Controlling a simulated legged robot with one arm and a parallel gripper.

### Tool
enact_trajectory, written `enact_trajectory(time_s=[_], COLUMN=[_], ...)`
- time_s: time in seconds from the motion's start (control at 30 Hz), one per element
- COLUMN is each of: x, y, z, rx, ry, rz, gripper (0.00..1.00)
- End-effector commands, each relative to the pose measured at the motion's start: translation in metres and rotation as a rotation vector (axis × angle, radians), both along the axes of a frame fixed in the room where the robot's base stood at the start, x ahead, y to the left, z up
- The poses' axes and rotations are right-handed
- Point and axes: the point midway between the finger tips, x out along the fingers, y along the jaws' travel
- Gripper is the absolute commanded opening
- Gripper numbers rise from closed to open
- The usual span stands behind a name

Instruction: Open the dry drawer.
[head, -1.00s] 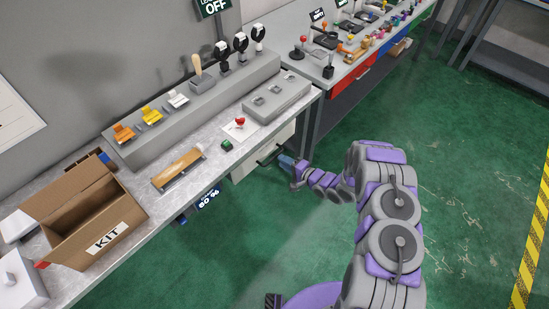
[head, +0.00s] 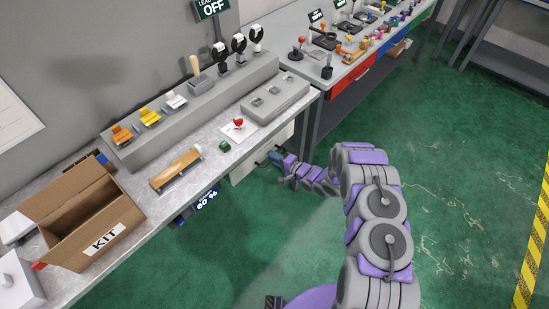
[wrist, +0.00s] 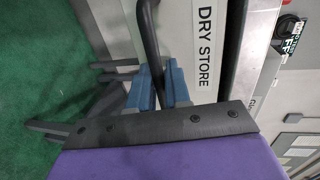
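The dry drawer is the white front labelled DRY STORE (wrist: 204,45) in the wrist view. Its dark bar handle (wrist: 148,35) runs down between my blue finger pads. My gripper (wrist: 160,88) has the pads close together on both sides of the bar, with little or no gap visible. In the head view, my gripper (head: 271,158) is low at the right end of the bench, against the white drawer front (head: 243,170). The drawer looks closed. The lower part of the handle is hidden behind my gripper.
The grey workbench (head: 135,205) stands above the drawer, with an open KIT box (head: 112,240) on its left. A bench leg (head: 310,130) is just right of my gripper. Green floor (head: 440,190) is clear to the right.

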Motion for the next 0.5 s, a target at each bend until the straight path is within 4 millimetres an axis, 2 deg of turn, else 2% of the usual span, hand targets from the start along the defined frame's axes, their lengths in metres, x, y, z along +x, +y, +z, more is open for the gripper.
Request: enact_trajectory(time_s=[0.5], x=[-0.0018], y=[0.0014], z=[-0.0031], rx=[-0.002], ry=[0.006], rz=[0.004], gripper=[0.0])
